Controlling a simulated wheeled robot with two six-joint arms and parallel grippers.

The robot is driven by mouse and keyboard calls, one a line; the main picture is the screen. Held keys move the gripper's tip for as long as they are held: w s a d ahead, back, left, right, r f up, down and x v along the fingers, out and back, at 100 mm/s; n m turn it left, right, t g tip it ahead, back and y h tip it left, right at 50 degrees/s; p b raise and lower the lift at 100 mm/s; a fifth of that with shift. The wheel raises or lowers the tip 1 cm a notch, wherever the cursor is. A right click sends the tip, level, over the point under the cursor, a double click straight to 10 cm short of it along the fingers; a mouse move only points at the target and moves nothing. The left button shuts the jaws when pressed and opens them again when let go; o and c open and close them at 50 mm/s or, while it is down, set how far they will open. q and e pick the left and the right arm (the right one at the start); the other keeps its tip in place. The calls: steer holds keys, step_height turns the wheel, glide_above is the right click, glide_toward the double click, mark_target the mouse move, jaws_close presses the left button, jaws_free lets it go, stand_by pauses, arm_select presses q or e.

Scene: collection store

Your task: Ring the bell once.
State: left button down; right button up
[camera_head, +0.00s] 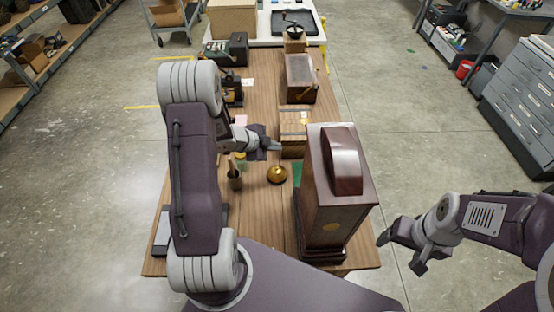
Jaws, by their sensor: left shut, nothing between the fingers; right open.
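The bell (277,175) is a small brass dome on the wooden table (258,220), left of the tall clock case. My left gripper (278,145) is shut with nothing in it. In the picture its tips are just above the bell, with a gap between them; I cannot tell its exact height over the table. My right gripper (401,254) is open and empty, off the right side of the table over the floor.
A tall dark wooden clock case (337,195) stands right of the bell. A cup with a stick (235,178) stands left of it. A wooden box (294,133) and a larger brown box (300,78) stand further back. Bare tabletop lies in front of the bell.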

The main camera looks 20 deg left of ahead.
mark_target(277, 167)
arm_select(q)
steer(key=f+b, duration=0.8)
steer(key=shift+w+a+f, duration=0.1)
steer(key=shift+a+f, duration=0.1)
steer(key=shift+f, duration=0.1)
steer(key=shift+f+b, duration=0.25)
steer(key=shift+b, duration=0.05)
arm_select(e)
step_height(277, 167, down, 8)
steer(key=shift+w+a+f, duration=0.15)
steer(key=shift+f, duration=0.1)
arm_select(q)
steer(key=shift+r, duration=0.1)
stand_by(0.9)
steer(key=shift+f, duration=0.5)
arm_select(e)
steer(key=shift+f, duration=0.25)
